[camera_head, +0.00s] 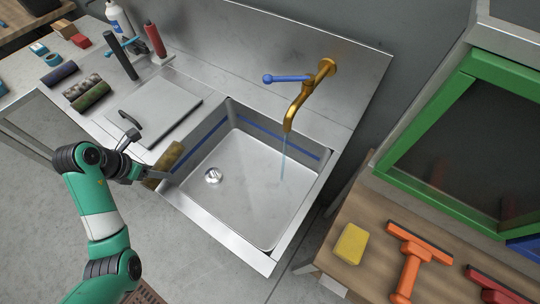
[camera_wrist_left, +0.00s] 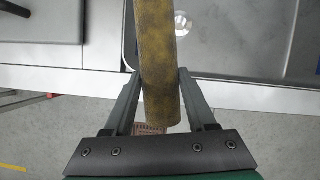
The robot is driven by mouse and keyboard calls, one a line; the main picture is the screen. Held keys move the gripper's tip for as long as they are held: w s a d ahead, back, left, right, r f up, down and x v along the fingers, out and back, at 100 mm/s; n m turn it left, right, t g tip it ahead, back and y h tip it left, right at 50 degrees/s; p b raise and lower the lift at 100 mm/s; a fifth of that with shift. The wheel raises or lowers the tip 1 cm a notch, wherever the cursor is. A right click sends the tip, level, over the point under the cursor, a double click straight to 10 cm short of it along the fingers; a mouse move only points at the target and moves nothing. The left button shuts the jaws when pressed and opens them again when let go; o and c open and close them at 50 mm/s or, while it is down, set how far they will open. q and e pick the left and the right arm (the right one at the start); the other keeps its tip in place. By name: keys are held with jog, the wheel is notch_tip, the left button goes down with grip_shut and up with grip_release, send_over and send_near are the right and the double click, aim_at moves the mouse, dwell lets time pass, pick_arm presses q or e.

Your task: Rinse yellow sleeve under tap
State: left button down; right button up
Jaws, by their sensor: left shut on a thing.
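The yellow sleeve (camera_head: 170,158) is a dirty, mottled yellow-brown cylinder at the left rim of the sink. My left gripper (camera_head: 158,180) is shut on it near one end. In the left wrist view the sleeve (camera_wrist_left: 158,60) runs up between the two fingers of my left gripper (camera_wrist_left: 156,88) and reaches over the sink edge. The brass tap (camera_head: 298,97) with a blue lever (camera_head: 285,78) stands behind the sink (camera_head: 215,222), and a thin stream of water (camera_head: 283,167) falls from it into the basin. My right gripper is not in view.
A grey lidded panel (camera_head: 155,112) with a black handle lies left of the basin. A wooden table (camera_head: 378,235) at right holds a yellow sponge (camera_head: 351,243) and an orange squeegee (camera_head: 410,262). The basin interior is clear.

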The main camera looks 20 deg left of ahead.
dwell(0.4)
pick_arm(q)
jog(key=shift+a+p, duration=0.35)
jog(key=shift+p, duration=0.1)
jog(key=shift+d+b, duration=0.45)
dwell(0.4)
